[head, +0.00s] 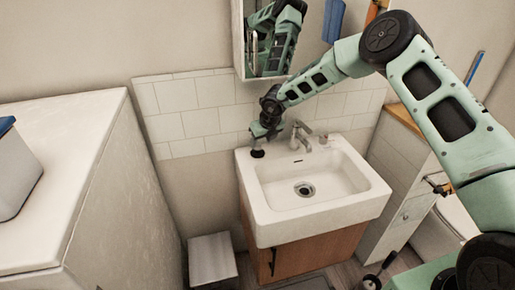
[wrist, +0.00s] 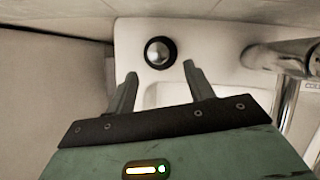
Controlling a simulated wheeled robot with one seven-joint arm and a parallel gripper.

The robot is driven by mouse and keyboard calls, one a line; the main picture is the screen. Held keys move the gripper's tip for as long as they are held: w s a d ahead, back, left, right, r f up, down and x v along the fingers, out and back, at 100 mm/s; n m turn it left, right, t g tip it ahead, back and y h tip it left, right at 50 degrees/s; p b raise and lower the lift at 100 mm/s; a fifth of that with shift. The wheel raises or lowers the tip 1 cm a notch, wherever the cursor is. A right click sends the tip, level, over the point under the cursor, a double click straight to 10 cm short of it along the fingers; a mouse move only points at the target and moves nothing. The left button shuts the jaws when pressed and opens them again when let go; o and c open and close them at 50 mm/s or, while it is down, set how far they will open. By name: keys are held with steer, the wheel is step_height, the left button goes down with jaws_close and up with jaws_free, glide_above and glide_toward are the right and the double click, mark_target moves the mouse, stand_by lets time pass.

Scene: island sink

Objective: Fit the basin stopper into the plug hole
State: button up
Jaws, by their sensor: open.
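The basin stopper (head: 257,154) is a small dark round piece on the back left corner of the white sink's rim. In the wrist view the stopper (wrist: 160,52) shows a black ring around a shiny grey dome. My gripper (head: 258,145) is just above it, pointing down. In the wrist view my gripper (wrist: 160,73) is open and empty, its two fingers apart, with the stopper just beyond the fingertips and roughly centred between them. The plug hole (head: 304,189) is a metal-rimmed drain in the basin floor, uncovered. It does not show clearly in the wrist view.
The chrome tap (head: 300,136) stands on the rim right of the stopper; it also shows close to my gripper in the wrist view (wrist: 285,57). A tiled wall (head: 205,105) and a mirror cabinet (head: 270,45) are behind. The basin (head: 340,181) is otherwise empty.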

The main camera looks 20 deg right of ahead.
mark_target(258, 144)
steer(key=shift+w+a+f, duration=0.15)
steer(key=shift+w+a, duration=0.05)
steer(key=shift+w, duration=0.5)
steer(key=shift+p+x, duration=0.75)
steer(key=shift+x, duration=1.6)
steer(key=c, duration=1)
